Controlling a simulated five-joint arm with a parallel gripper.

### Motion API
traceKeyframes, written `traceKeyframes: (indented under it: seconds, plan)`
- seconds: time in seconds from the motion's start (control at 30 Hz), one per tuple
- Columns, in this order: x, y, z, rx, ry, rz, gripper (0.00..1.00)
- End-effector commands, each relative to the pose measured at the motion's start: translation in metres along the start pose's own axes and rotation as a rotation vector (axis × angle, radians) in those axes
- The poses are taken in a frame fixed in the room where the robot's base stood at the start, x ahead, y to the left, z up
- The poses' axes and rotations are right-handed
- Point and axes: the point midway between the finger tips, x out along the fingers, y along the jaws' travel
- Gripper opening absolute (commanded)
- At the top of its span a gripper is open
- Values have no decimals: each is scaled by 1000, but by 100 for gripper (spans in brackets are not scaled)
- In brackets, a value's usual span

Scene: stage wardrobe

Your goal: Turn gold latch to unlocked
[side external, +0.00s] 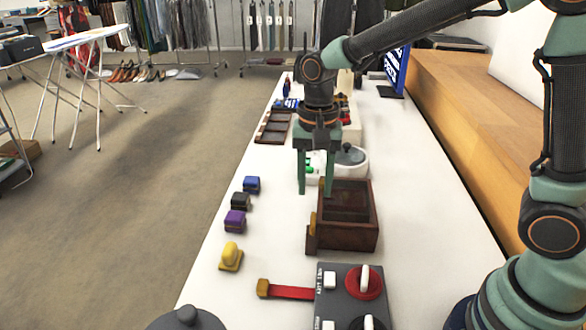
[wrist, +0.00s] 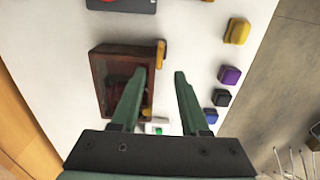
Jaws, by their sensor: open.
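A dark brown wooden box (side external: 348,232) with a recessed dark lid stands on the white table. The gold latch (side external: 313,223) is a small upright bar on the box's left side; in the wrist view it (wrist: 161,52) sits at the box's right edge. Whether the latch is at locked or unlocked cannot be told. My gripper (side external: 315,190) points down over the far left corner of the box, fingers apart and empty. In the wrist view its fingertips (wrist: 160,74) lie on either side of a line leading to the latch, apart from it.
Blue (side external: 252,184), black (side external: 240,201) and purple (side external: 235,221) blocks and a yellow piece (side external: 231,256) line the table's left side. A dark panel (side external: 337,293) with a red dial and a red strap is in front. A white round appliance (side external: 351,163) stands behind the box.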

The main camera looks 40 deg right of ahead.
Motion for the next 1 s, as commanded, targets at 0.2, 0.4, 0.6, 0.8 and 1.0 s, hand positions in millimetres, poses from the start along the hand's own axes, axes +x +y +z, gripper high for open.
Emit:
traceKeyframes:
  seconds: [0.2, 0.4, 0.6, 0.8, 1.0]
  plan:
    - [43, 1, 0, 0, -2, 4, 45]
    - [69, 1, 0, -1, -1, 2, 45]
    - [79, 0, 0, -1, 0, 0, 45]
    - [79, 0, 0, -1, 1, -1, 45]
    - [79, 0, 0, -1, 1, -1, 0]
